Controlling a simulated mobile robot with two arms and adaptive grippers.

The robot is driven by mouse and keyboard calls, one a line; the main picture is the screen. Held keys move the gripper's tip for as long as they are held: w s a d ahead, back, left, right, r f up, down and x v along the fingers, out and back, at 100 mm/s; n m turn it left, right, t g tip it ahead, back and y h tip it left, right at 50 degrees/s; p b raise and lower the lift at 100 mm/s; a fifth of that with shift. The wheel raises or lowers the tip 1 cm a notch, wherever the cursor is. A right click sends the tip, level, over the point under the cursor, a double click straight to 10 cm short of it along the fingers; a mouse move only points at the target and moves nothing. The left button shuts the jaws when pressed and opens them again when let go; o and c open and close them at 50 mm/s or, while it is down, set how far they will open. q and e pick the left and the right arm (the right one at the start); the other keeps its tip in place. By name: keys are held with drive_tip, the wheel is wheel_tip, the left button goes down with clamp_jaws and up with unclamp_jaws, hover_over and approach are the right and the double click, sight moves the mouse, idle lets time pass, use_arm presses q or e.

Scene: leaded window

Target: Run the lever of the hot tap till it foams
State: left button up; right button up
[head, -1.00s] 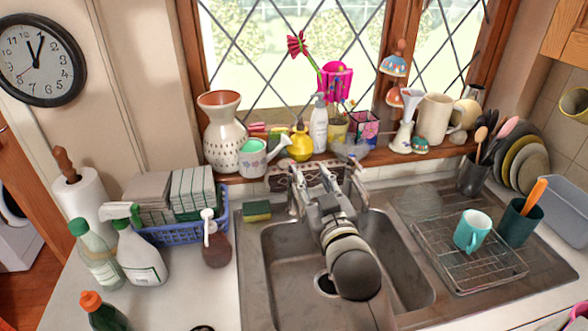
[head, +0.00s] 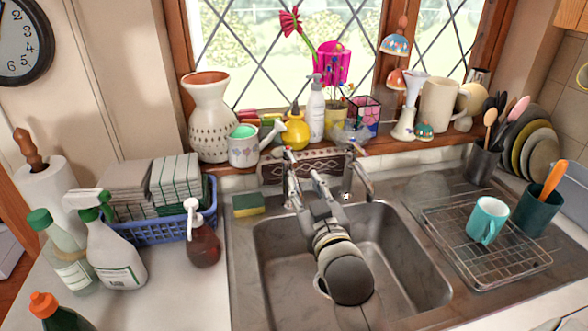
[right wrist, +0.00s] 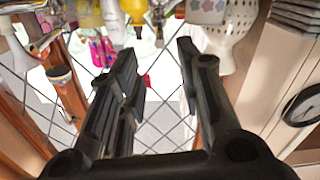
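The sink (head: 262,262) stands under the window, with chrome tap fittings at its back edge. The left fitting (head: 290,160), which seems to be the hot tap, is partly mixed up with my fingers in the head view. A curved chrome spout (head: 362,182) stands right of it. My right gripper (head: 306,178) reaches over the basin to the left fitting. Its two dark fingers are apart in the right wrist view (right wrist: 158,62), with nothing clearly held between them. Contact with the lever cannot be told. I see no water or foam. My left gripper is out of view.
A yellow-green sponge (head: 249,205) and a soap pump bottle (head: 203,245) stand left of the basin. A blue basket (head: 170,231) and a spray bottle (head: 115,255) are further left. A wire rack (head: 487,262) with a turquoise mug (head: 487,220) is at right. Vases and pots crowd the sill.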

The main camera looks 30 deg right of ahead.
sight(294, 160)
drive_tip(key=p+x, duration=0.2)
drive_tip(key=x, duration=0.8)
drive_tip(key=shift+w+d, duration=0.1)
drive_tip(key=shift+w, duration=0.1)
clamp_jaws()
